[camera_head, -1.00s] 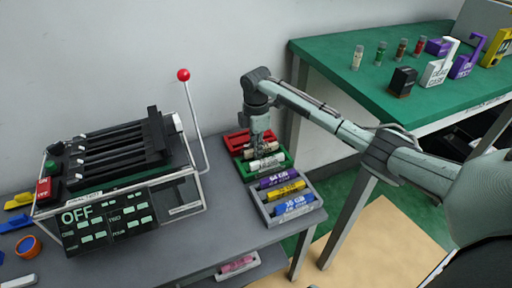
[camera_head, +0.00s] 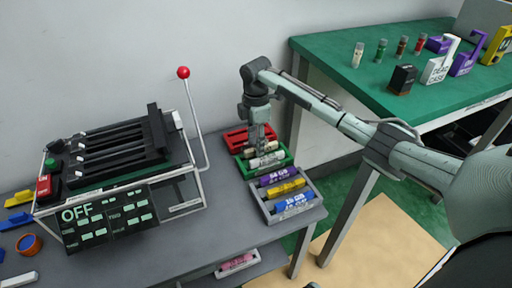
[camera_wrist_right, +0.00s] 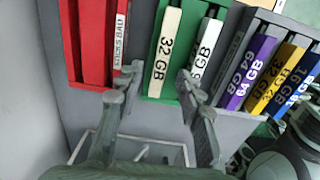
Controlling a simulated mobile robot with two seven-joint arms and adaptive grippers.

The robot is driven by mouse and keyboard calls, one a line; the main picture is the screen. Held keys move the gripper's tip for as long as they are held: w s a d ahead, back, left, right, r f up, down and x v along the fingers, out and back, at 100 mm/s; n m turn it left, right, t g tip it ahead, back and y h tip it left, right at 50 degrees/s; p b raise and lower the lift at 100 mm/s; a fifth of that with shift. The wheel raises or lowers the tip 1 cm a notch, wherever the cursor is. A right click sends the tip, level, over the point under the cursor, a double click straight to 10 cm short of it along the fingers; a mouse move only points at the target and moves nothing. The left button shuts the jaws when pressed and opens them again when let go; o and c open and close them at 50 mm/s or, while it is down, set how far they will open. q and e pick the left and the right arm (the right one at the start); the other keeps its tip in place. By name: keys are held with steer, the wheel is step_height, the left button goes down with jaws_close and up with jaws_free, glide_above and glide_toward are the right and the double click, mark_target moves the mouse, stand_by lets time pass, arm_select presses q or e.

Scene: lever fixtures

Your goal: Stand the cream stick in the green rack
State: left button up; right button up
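The cream stick (camera_wrist_right: 164,50), marked 32 GB, is in the green rack (camera_head: 283,168), which also shows in the right wrist view (camera_wrist_right: 189,55). My right gripper (camera_head: 258,142) is above the green rack. In the right wrist view its fingers (camera_wrist_right: 160,82) are apart on either side of the cream stick, with nothing gripped. Whether the stick's lower end is fully seated is hidden. My left gripper is not in view.
A red rack (camera_head: 236,138) stands just behind the green one. A grey rack (camera_head: 315,205) in front holds purple, yellow and blue sticks. A lever fixture (camera_head: 115,155) with a red-knobbed lever (camera_head: 183,73) stands to the left. A green table (camera_head: 335,62) is at the right.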

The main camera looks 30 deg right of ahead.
steer(key=shift+r, duration=2.8)
